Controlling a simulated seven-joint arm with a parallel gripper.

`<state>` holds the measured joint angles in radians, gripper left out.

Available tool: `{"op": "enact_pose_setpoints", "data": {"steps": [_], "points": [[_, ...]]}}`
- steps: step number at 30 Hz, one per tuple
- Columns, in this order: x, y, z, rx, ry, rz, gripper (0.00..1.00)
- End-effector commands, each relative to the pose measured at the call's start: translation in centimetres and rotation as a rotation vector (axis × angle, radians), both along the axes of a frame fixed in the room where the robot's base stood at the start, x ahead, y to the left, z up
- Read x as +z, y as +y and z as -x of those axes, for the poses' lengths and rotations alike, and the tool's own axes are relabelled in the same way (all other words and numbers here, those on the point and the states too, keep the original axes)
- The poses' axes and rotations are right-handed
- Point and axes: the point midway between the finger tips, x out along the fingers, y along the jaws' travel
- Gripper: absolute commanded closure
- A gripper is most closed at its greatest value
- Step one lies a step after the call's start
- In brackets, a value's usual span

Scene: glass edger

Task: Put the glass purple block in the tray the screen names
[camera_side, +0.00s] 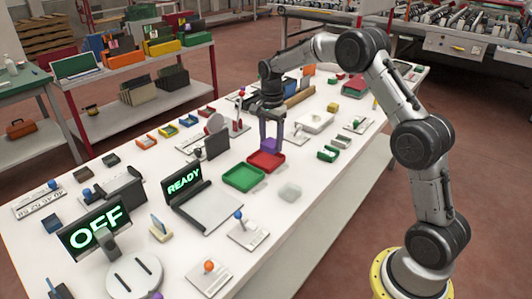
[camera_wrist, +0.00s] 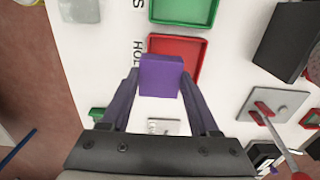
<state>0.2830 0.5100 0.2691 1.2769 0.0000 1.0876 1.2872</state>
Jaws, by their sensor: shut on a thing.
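My gripper (camera_side: 271,140) is shut on a purple block (camera_wrist: 161,76), which looks solid and matte. The block also shows between the fingers in the side view (camera_side: 270,146). It is over or just at the near edge of the red tray (camera_side: 266,161); I cannot tell its exact height. The red tray also shows beyond the block in the wrist view (camera_wrist: 190,50), with partly hidden letters "HOL" beside it. The green tray (camera_side: 244,178) lies next to the red one, with an "S" visible beside it. One screen (camera_side: 185,183) reads "READY"; another screen (camera_side: 95,224) reads "OFF".
A pale translucent block (camera_side: 290,192) lies right of the green tray. A plate with a blue-knobbed lever (camera_side: 245,231) stands in front. A dark upright panel (camera_side: 217,145) stands left of the red tray. The front right strip of the white table is clear.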

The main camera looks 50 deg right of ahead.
Motion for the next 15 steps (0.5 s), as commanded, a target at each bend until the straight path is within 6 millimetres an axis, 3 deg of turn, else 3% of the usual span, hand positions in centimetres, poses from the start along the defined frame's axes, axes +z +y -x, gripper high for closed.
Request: {"op": "enact_pose_setpoints", "data": {"steps": [5,11,15], "points": [[-1.9,-0.5,-1.7,0.000,-0.003,0.001,1.00],[-2.8,-0.7,-2.4,0.000,-0.003,0.001,1.00],[-4.7,-0.7,-2.5,0.000,0.000,0.000,1.00]]}}
